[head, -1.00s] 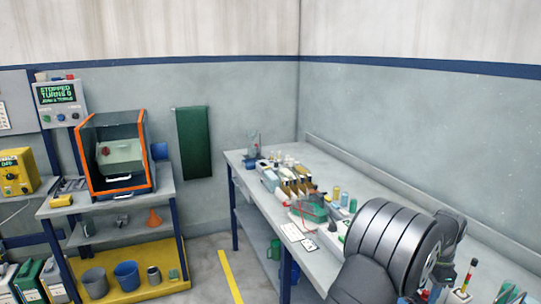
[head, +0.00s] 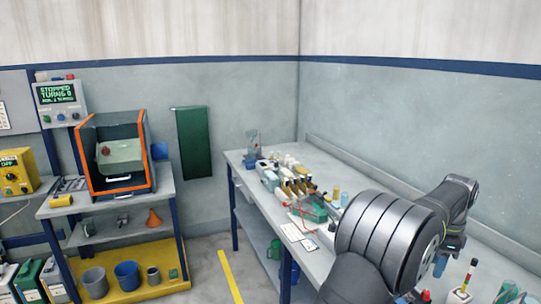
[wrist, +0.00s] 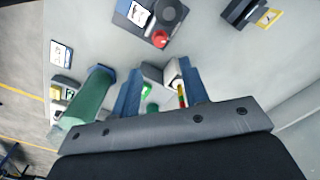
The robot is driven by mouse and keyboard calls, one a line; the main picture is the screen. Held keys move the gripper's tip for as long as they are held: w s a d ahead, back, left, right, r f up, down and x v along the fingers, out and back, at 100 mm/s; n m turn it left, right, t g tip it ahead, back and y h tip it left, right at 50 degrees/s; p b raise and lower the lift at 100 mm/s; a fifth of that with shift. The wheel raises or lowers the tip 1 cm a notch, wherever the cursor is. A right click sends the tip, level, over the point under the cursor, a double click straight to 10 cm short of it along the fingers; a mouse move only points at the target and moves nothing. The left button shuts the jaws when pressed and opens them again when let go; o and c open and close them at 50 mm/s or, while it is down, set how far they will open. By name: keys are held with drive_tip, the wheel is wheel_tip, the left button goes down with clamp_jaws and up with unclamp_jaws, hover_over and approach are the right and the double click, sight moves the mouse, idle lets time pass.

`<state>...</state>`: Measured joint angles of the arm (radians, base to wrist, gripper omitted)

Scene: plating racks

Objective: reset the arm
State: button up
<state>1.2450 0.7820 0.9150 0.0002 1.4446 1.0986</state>
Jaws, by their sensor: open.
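My gripper (wrist: 160,68) shows in the wrist view with its two blue fingers spread apart. I see nothing held between the fingertips. Parts of a small white item and a red, yellow and green striped piece (wrist: 182,95) show in the gap behind the fingers. A green cylinder (wrist: 88,105) is just left of the left finger; I cannot tell whether they touch. In the head view my dark arm is bent over the right part of the long bench (head: 325,262), and I cannot make out the gripper's fingers there.
In the wrist view a dark device with a red button (wrist: 160,39) lies beyond the fingers. Several bottles and a green tray (head: 312,208) crowd the bench's left part. An orange-framed cabinet (head: 90,185) stands on a separate table at left. The bench's front left corner is clear.

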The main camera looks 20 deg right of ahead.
wheel_tip(320, 180, up, 7)
drive_tip(key=s+d+m+t+y, duration=0.1)
drive_tip(key=s+d, duration=0.1)
idle(0.4)
